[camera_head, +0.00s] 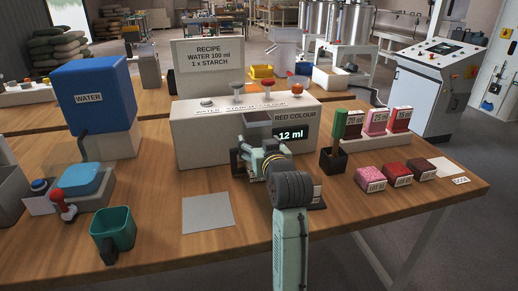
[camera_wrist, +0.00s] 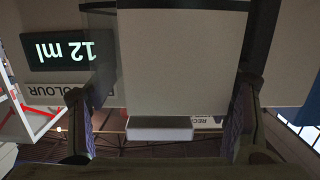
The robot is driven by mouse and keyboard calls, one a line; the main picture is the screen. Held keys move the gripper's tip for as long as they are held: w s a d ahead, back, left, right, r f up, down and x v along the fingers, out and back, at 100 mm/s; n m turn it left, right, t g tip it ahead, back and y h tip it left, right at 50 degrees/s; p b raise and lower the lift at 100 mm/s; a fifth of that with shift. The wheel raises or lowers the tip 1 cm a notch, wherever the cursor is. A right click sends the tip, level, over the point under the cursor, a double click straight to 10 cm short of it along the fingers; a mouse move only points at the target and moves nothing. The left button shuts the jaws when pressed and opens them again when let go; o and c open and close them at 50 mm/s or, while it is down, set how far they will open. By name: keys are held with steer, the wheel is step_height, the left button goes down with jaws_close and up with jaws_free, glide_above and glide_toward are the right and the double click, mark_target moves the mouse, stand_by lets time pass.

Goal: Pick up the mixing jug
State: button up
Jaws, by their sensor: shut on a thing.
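My gripper (camera_head: 258,158) is in front of the dispenser console (camera_head: 190,140), below its red-colour display reading 12 ml. In the wrist view its two fingers (camera_wrist: 162,105) stand on either side of a pale grey, square-sided vessel (camera_wrist: 180,65) and are shut on it. A teal jug (camera_head: 113,230) with a dark handle stands apart at the table's front left. No label tells which one is the mixing jug.
A blue water tank (camera_head: 95,95) and a blue-topped scale-like device (camera_head: 82,182) stand left. A grey square mat (camera_head: 208,212) lies in front. At right are a dark holder (camera_head: 333,160) with a green item, labelled pink and red packs, and several small blocks (camera_head: 397,173).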

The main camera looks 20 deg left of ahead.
steer(key=shift+r, duration=0.2)
steer(key=s+d+r+b, duration=0.2)
steer(key=s+b, duration=0.2)
steer(key=s, duration=0.3)
steer(key=s+d+r+b, duration=0.1)
steer(key=s+r+b, duration=0.1)
steer(key=s+b, duration=0.3)
steer(key=shift+s+d+r, duration=0.15)
steer(key=shift+s+d, duration=0.2)
steer(key=shift+s, duration=1.2)
steer(key=shift+s+b, duration=0.1)
steer(key=shift+b, duration=0.25)
